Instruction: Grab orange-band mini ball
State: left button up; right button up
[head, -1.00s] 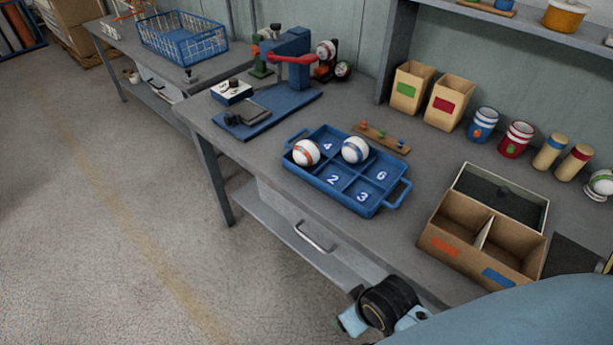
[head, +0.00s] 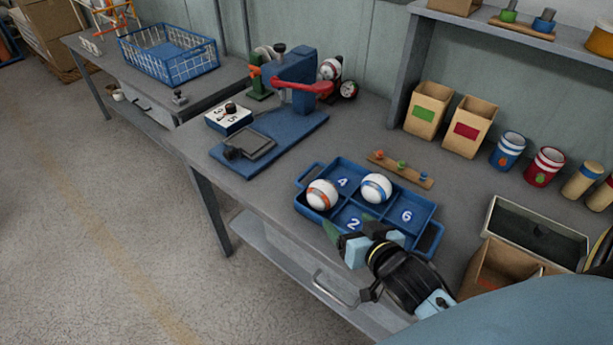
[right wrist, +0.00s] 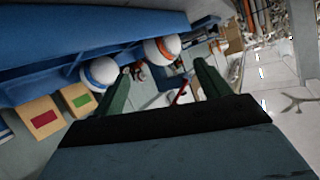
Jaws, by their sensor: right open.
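The orange-band mini ball (head: 322,194) is white with an orange stripe and sits in the left front compartment of the blue numbered tray (head: 428,238). A white ball with a blue band (head: 376,188) sits in the compartment to its right. My right gripper (head: 345,232) is open and empty at the tray's front edge, just in front of the orange-band ball and apart from it. In the right wrist view, the orange-band ball (right wrist: 162,50) shows between the open fingers (right wrist: 163,82), beyond their tips, with the blue-band ball (right wrist: 101,72) near the left finger. My left gripper is not in view.
A blue press with a red lever (head: 300,85) stands behind left on the bench. A wooden strip with colored pegs (head: 400,168) lies behind the tray. A divided cardboard box (head: 490,270) stands right of my right arm.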

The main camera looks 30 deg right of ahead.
aim_at(329, 202)
jog(key=shift+w, duration=0.4)
jog(key=b+x, duration=0.1)
jog(key=x, duration=0.5)
jog(key=shift+f, duration=0.15)
jog(key=shift+x, duration=0.85)
jog(key=x, duration=0.1)
jog(key=b+x, duration=0.1)
jog(key=x, duration=0.1)
jog(key=shift+w, duration=0.65)
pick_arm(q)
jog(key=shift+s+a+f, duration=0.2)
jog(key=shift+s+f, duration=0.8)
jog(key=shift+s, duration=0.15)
pick_arm(e)
jog(key=c, duration=0.6)
